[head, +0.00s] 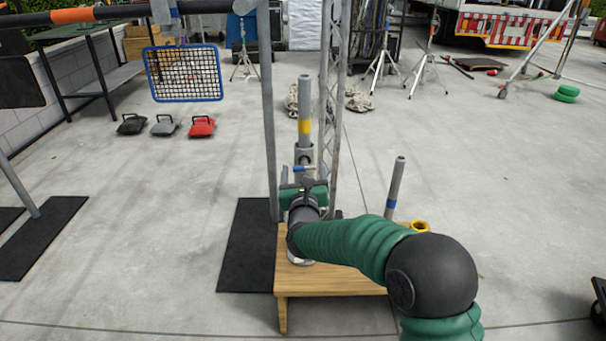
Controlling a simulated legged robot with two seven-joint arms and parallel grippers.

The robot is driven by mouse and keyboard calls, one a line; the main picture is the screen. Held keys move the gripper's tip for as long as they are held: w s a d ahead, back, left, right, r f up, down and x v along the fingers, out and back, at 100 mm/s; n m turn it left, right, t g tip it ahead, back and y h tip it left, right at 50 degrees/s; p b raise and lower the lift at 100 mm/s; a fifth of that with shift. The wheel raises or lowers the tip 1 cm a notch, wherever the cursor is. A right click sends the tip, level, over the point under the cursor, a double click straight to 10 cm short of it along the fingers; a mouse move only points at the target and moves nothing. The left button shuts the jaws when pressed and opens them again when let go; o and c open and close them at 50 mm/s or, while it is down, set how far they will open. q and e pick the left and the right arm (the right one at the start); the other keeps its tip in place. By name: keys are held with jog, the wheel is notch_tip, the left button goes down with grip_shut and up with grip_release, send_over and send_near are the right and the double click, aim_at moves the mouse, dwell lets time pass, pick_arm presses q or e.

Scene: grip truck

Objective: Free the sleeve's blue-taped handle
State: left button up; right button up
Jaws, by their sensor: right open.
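A grey upright pole with a yellow band (305,122) rises from a wider grey sleeve (304,155) beside the lattice truss. A short blue-marked handle (303,168) sticks out sideways low on the sleeve. My right gripper (302,184) is open just below and in front of this handle. Its dark fingers overlap the lower sleeve in the picture, and I cannot tell whether they touch the handle. A second grey tube (396,182) with a blue band stands tilted to the right, its foot hidden behind my right arm. My left gripper is out of view.
A low wooden bench (330,278) is under my right arm, with a yellow ring (419,226) near its far right. A black mat (243,250) lies left of it. A blue-framed grid lamp (184,73) hangs at upper left. Open concrete lies to the right.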

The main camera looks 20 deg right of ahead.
jog(key=shift+w+d, duration=0.35)
jog(key=shift+w, duration=0.25)
jog(key=shift+a, duration=0.1)
jog(key=c, duration=1.4)
